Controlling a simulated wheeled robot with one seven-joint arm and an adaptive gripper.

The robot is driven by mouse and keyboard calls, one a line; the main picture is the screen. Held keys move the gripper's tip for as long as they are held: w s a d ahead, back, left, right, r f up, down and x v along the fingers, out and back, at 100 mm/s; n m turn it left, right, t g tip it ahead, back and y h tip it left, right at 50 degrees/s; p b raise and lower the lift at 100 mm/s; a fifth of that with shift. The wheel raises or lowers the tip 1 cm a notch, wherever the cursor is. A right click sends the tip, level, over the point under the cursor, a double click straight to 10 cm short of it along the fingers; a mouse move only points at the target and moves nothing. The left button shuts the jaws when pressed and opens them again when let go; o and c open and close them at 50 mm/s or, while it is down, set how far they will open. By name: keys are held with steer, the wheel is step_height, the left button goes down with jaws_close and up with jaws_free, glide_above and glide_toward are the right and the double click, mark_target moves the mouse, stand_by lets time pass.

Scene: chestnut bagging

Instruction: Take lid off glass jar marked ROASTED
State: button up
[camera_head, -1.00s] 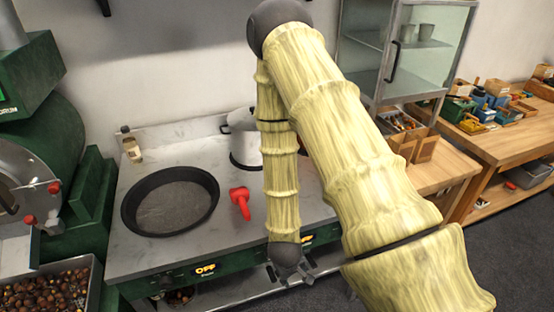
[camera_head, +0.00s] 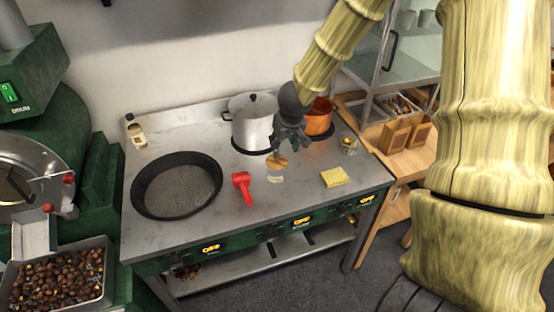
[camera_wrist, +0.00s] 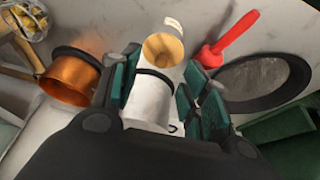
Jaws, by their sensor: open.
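A small clear glass jar with a round wooden lid (camera_head: 281,160) stands on the steel counter, right of the red tool. Its pale label (camera_head: 276,179) faces the front; I cannot read the lettering. The lid shows as a tan disc in the wrist view (camera_wrist: 163,48), with the label edge beyond it. My gripper (camera_head: 285,148) is open, pointing down just above and behind the lid. In the wrist view its teal-padded fingers (camera_wrist: 161,75) are apart, with the lid just past the gap between the tips. Whether they touch it is unclear.
A red tool (camera_head: 241,183) and black pan (camera_head: 175,187) lie left. A yellow sponge (camera_head: 335,177) and small jar (camera_head: 349,145) are right. Another labelled jar (camera_head: 138,134) stands back left.

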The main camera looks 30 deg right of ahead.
steer(key=r, duration=0.2)
steer(key=b, duration=0.2)
glide_above(279, 164)
steer(key=f, duration=0.5)
steer(key=shift+s+d+f, duration=0.1)
steer(key=shift+s+f, duration=0.05)
steer(key=shift+s, duration=0.2)
steer(key=shift+w+f, duration=0.25)
steer(key=shift+f, duration=0.35)
steer(key=shift+w+x, duration=0.25)
steer(key=shift+x, duration=1.7)
steer(key=shift+c, duration=0.5)
steer(key=c, duration=0.9)
